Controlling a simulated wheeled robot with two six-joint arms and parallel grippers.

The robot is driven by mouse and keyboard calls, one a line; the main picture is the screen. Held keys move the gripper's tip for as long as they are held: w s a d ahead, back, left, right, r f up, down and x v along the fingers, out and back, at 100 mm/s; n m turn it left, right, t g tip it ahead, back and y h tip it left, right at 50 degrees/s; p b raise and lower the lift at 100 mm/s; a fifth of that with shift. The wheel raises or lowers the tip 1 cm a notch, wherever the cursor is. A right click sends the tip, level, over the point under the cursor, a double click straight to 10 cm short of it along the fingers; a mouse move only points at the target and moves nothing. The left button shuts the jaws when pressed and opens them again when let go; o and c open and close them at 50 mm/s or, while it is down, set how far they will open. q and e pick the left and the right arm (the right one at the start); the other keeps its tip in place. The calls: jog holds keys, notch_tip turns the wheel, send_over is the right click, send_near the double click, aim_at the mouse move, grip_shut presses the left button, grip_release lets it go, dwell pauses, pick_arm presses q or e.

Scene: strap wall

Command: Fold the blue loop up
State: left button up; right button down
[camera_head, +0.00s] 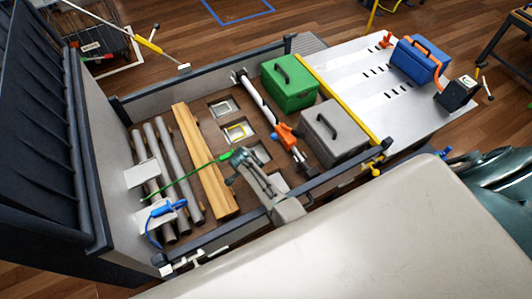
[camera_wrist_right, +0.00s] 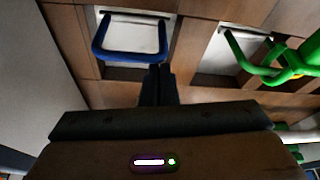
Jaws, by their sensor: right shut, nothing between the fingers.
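The blue loop (camera_wrist_right: 128,57) is a U-shaped bar at a white recessed plate (camera_wrist_right: 130,32) in the wooden floor, seen in the right wrist view. I cannot make it out in the head view, where my right arm covers part of the floor. My right gripper (camera_wrist_right: 158,72) is shut and empty, its tips close to the loop's lower right corner. I cannot tell whether they touch. In the head view the same gripper (camera_head: 238,168) is low over the cargo bed. My left gripper is not in view.
A green hook (camera_wrist_right: 265,65) is close by on the right. Wooden boards (camera_head: 203,160) and grey pipes (camera_head: 170,170) lie left; green (camera_head: 290,85) and grey boxes (camera_head: 333,132) stand right. The bed's near rail (camera_head: 335,178) lies beside my arm.

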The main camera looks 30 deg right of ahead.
jog(key=w+v, duration=0.1)
jog(key=v, duration=1)
jog(key=s+d+r+n, duration=0.1)
jog(key=s+d+n, duration=0.1)
jog(key=s, duration=0.3)
jog(key=s+d+r+n, duration=0.1)
jog(key=s+d+n, duration=0.1)
jog(key=s+d, duration=0.1)
jog(key=s+d+r+n+t+b, duration=0.1)
jog(key=s+d+n, duration=0.1)
jog(key=s, duration=0.4)
jog(key=shift+s+d+r+n+y, duration=0.15)
jog(key=shift+s+d+r+y, duration=0.05)
jog(key=shift+d, duration=0.2)
jog(key=shift+s+d+r+n+y, duration=0.15)
jog(key=shift+s+d+y, duration=0.05)
jog(key=shift+d, duration=0.2)
jog(key=s+r+n+t+y, duration=0.2)
jog(key=s+r+n, duration=0.7)
jog(key=s+r, duration=0.35)
jog(key=d+f+g+b, duration=0.2)
jog(key=d+f, duration=0.1)
jog(key=f, duration=2.8)
jog(key=s+d+f+b, duration=0.1)
jog(key=s+f, duration=1.8)
jog(key=f, duration=0.3)
jog(key=shift+d+f+g+b, duration=0.2)
jog(key=shift+f+g+b, duration=0.1)
jog(key=shift+f+g, duration=0.1)
